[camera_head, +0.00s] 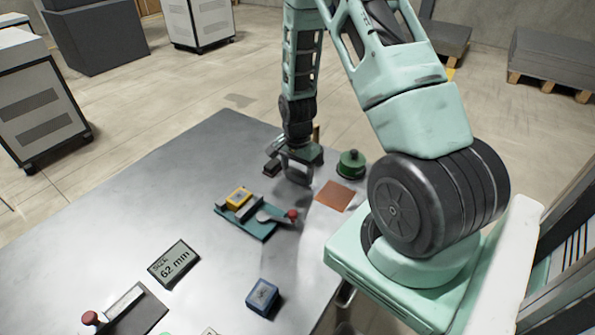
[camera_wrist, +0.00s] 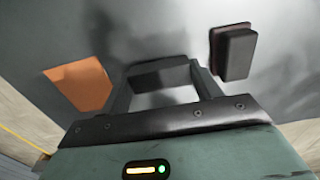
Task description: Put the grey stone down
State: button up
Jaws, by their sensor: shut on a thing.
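My gripper (camera_head: 297,172) is low over the grey metal table (camera_head: 215,165), near its far right edge. In the wrist view my gripper (camera_wrist: 160,80) has its two dark fingers on either side of a grey piece, the grey stone (camera_wrist: 158,76), and is shut on it. In the head view the stone is hard to tell apart from the fingers. I cannot tell whether its underside touches the table. A flat orange-brown square (camera_head: 335,196) lies to the right of my gripper in the head view; it also shows at left in the wrist view (camera_wrist: 78,84).
A dark block on a reddish base (camera_wrist: 235,52) is close by; the head view shows it left of my gripper (camera_head: 272,167). A green round weight-like object (camera_head: 352,163) stands right. A teal board with a yellow device (camera_head: 239,197), a size display (camera_head: 174,262) and a blue box (camera_head: 262,296) lie nearer.

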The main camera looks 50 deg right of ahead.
jog(key=shift+f, duration=0.2)
jog(key=shift+f, duration=0.2)
jog(key=o, duration=1)
jog(key=shift+o, duration=0.2)
jog(key=shift+r, duration=0.1)
